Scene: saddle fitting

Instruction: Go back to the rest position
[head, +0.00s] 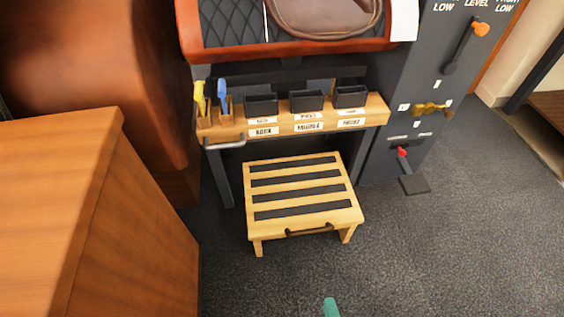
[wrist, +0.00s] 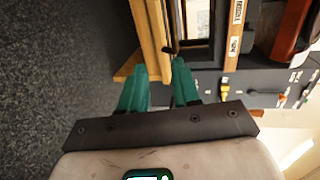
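My gripper (wrist: 158,74) shows in the wrist view with its two teal fingers apart and nothing between them. In the head view only one teal tip (head: 331,308) shows at the bottom edge; the rest of the gripper is out of frame. It is in front of the wooden step stool (head: 300,219) and apart from it. The stool stands upright on the floor with dark grip strips, and its side (wrist: 150,40) shows beyond the fingertips in the wrist view.
A wooden shelf (head: 377,112) with dark bins and yellow and blue tools stands behind the stool, below a brown saddle (head: 325,15). A dark panel with orange, brass and red levers (head: 428,109) is at right. A wooden cabinet (head: 150,215) blocks the left. Carpet at front right is clear.

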